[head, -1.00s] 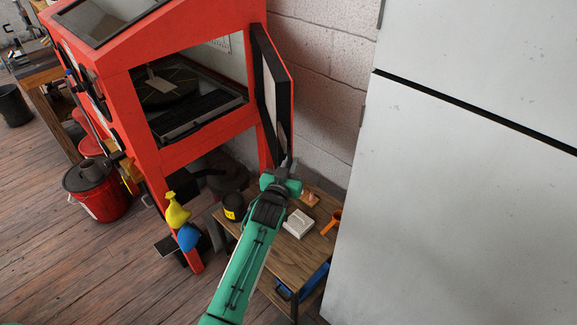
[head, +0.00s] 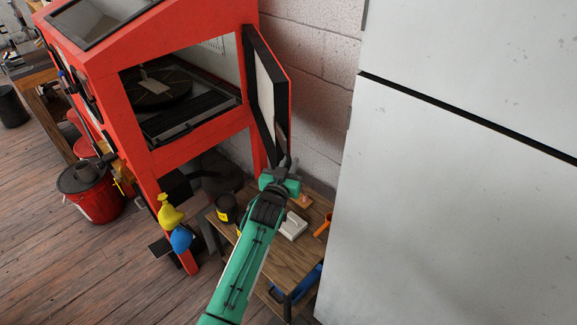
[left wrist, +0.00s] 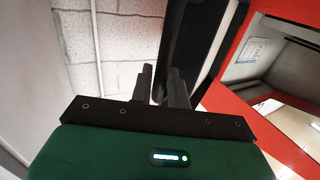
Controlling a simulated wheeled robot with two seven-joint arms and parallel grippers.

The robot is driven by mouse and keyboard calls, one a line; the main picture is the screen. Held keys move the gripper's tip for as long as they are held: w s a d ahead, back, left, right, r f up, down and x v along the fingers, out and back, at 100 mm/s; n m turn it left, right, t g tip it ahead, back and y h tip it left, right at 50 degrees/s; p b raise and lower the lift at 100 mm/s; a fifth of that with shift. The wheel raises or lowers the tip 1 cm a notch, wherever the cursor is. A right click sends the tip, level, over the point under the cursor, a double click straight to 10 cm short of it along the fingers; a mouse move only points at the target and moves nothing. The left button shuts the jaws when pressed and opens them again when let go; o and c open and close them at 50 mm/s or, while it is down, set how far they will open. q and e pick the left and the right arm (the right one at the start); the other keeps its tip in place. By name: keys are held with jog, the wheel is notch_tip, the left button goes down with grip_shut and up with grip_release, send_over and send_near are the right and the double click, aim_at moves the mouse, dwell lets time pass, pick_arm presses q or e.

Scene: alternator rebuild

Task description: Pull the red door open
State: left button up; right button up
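The red door (head: 284,95) stands swung out from the right side of the red cabinet (head: 110,85), its black-edged inner face with a pale panel toward me. My left gripper (head: 287,162) is at the door's lower outer corner in the head view. In the left wrist view, the two dark fingers (left wrist: 160,88) are apart with a narrow gap. The door's dark edge (left wrist: 185,45) passes just beyond them, close to the right finger. I see nothing clearly clamped between the fingers, and any contact is hard to tell. My right gripper is not in view.
A white block wall (head: 320,60) is behind the door. A large pale cabinet (head: 450,190) stands at right. A small wooden table (head: 283,262) with a white box and orange item is below my arm. Spray bottles (head: 170,213) hang at the red cabinet's leg.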

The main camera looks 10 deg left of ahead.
pick_arm(q)
jog(key=shift+s+a+f, duration=0.1)
jog(key=shift+s, duration=0.35)
jog(key=s+a+b, duration=0.2)
jog(key=s+b, duration=0.1)
jog(key=s, duration=0.9)
jog(key=shift+s, duration=0.4)
